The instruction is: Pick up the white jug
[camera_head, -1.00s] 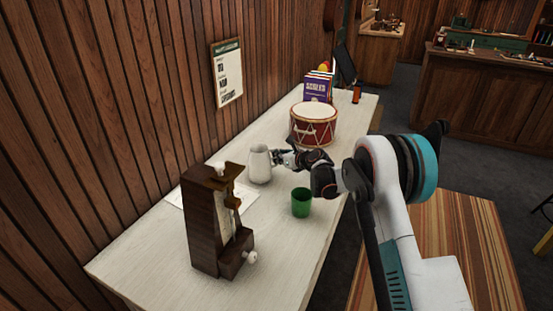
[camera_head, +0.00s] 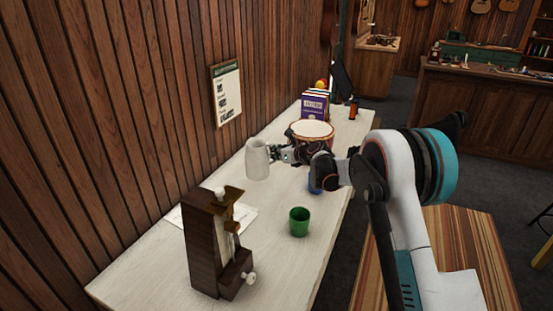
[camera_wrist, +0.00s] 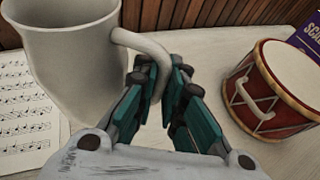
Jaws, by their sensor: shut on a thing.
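The white jug (camera_head: 257,160) is held above the pale table, upright or nearly so, in the head view. My gripper (camera_head: 284,154) is at its right side. In the wrist view the jug (camera_wrist: 70,60) fills the upper left, and my gripper's teal fingers (camera_wrist: 158,100) are shut around its curved handle (camera_wrist: 150,45). The jug's base is partly cut off from clear view there, but it looks clear of the table in the head view.
A dark wooden metronome (camera_head: 212,245) and a green cup (camera_head: 299,222) stand on the table (camera_head: 270,270). A red drum (camera_wrist: 268,90) stands behind my gripper. A blue object (camera_head: 315,183) is partly hidden under my arm. Sheet music (camera_wrist: 25,110) lies flat; books (camera_head: 315,104) stand farther back.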

